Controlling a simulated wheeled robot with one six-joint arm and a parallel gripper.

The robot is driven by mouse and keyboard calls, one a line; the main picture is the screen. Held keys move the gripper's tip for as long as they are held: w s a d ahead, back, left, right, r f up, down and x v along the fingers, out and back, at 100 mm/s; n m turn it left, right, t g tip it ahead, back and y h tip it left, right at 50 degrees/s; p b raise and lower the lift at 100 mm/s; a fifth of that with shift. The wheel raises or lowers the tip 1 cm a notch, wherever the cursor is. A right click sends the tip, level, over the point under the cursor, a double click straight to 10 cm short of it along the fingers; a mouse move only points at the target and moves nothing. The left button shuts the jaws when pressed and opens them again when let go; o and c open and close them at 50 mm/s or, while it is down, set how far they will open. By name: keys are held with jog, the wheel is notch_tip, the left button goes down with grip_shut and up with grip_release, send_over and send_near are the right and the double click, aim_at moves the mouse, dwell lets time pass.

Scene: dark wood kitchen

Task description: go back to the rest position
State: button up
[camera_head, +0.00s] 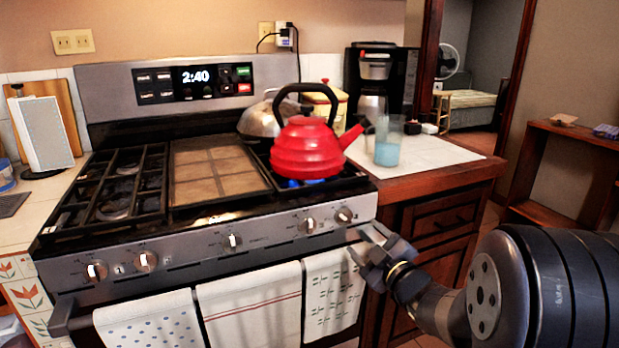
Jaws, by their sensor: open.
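My gripper (372,246) is open and empty. It is in front of the right end of the stove (205,240), beside the rightmost towel and below the red kettle. My arm comes in from the lower right of the view. The red kettle (306,150) with a black handle stands on the right burner, and a blue flame shows under it. The gripper is apart from the kettle.
Towels (250,308) hang on the oven handle. A counter (425,158) right of the stove holds a glass of blue liquid (387,150) and a coffee maker (376,75). A wooden shelf (570,135) stands at right. A doorway opens behind.

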aim_at(347, 221)
jog(key=x, duration=0.8)
jog(key=shift+w+f+b, duration=0.1)
jog(key=shift+w+b, duration=0.1)
jog(key=shift+b, duration=0.1)
jog(key=shift+s+p, duration=0.1)
jog(key=shift+p, duration=0.2)
jog(key=shift+b, duration=0.35)
